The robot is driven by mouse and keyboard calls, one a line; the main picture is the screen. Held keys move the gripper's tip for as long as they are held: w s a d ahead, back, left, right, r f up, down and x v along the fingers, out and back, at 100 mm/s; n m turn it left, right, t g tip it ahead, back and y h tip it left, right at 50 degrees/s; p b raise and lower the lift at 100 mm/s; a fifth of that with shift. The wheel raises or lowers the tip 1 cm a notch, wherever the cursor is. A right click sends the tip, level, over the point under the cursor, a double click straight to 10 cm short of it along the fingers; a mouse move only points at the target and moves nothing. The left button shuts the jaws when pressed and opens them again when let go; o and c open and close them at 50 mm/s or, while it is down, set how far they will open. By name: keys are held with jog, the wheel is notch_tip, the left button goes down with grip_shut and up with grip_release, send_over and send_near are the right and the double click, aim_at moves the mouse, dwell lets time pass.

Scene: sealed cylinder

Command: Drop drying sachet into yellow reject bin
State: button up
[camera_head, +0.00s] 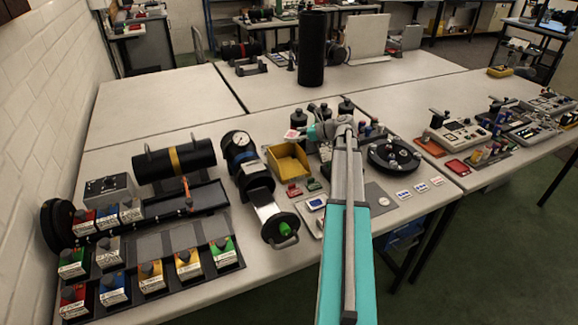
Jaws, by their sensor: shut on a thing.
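The yellow reject bin (276,171) is an open-topped box on the near table, right of the dark cylinder with a gauge. My arm reaches in from the bottom of the picture, with its end beyond and to the right of the bin. My gripper (301,133) points left and is shut on a small white and pink packet, the drying sachet (291,134). In the picture the sachet appears just above the bin's far edge. I cannot tell its exact height or whether it is over the opening. The fingers are small and partly hidden.
A dark cylinder with a gauge (240,150) stands close left of the bin. Small red and green items (294,190) lie in front of it. Black bottles (299,117) stand behind my gripper. A round black fixture (393,156) lies right of my arm. A tall black cylinder (312,50) stands farther back.

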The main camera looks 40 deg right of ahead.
jog(key=shift+f, duration=0.2)
jog(key=shift+f+b, duration=2.8)
jog(key=shift+b, duration=0.25)
jog(key=o, duration=0.7)
jog(key=shift+r, duration=0.15)
